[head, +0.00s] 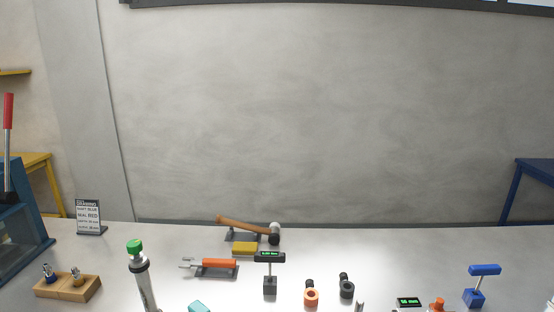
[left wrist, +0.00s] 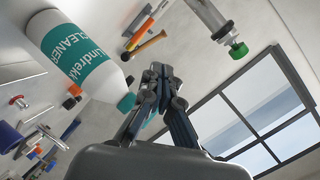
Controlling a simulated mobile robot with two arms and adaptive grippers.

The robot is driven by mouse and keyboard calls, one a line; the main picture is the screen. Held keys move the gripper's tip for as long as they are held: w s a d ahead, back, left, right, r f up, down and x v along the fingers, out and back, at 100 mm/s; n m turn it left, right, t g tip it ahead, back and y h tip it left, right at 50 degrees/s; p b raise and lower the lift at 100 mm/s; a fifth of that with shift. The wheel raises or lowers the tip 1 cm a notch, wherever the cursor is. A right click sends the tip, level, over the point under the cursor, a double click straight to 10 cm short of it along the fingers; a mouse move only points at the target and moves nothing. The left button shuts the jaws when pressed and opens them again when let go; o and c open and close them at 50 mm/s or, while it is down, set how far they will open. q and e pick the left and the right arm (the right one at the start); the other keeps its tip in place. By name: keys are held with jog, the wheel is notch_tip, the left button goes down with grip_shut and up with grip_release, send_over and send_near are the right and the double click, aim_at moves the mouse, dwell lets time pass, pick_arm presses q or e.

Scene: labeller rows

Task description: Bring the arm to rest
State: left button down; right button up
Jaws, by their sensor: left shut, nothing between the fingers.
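My left gripper (left wrist: 160,72) shows in the left wrist view, its fingers together and nothing between them. A white cleaner bottle (left wrist: 72,42) with a teal label and teal tip is close beside the fingers, to their left in that view. I cannot tell whether they touch it. No gripper can be made out in the head view. My right gripper is in neither view.
On the bench (head: 140,240) in the head view are a green-capped cylinder (head: 142,275), a wooden block (head: 70,288), a hammer (head: 250,228), an orange-handled tool (head: 218,264), a small display stand (head: 270,270) and a blue T-shaped tool (head: 478,285). The right rear is clear.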

pick_arm(q)
jog(key=s+f+n+g, duration=0.1)
jog(key=s+f, duration=0.1)
jog(key=f, duration=0.1)
jog(key=s+f+n+g, duration=0.2)
jog(key=s+f, duration=0.1)
jog(key=s+f+n+g, duration=0.1)
jog(key=s+f+g, duration=0.1)
jog(key=f, duration=0.1)
jog(key=shift+s+a+f+n, duration=0.25)
jog(key=shift+s+f+n, duration=0.05)
jog(key=shift+n, duration=0.1)
jog(key=s+d+f+n+g+h, duration=0.1)
jog(key=s+f+n+g, duration=0.25)
jog(key=s, duration=0.35)
jog(key=s+d+f+n+g, duration=0.1)
jog(key=s+f+n+g, duration=0.1)
jog(key=s+f+g, duration=0.3)
notch_tip(320, 180, down, 25)
jog(key=s, duration=0.3)
jog(key=s+a+f, duration=0.3)
jog(key=s+f, duration=1.3)
jog(key=shift+s+f+m, duration=0.25)
jog(key=shift+s+m, duration=0.05)
jog(key=shift+m, duration=0.15)
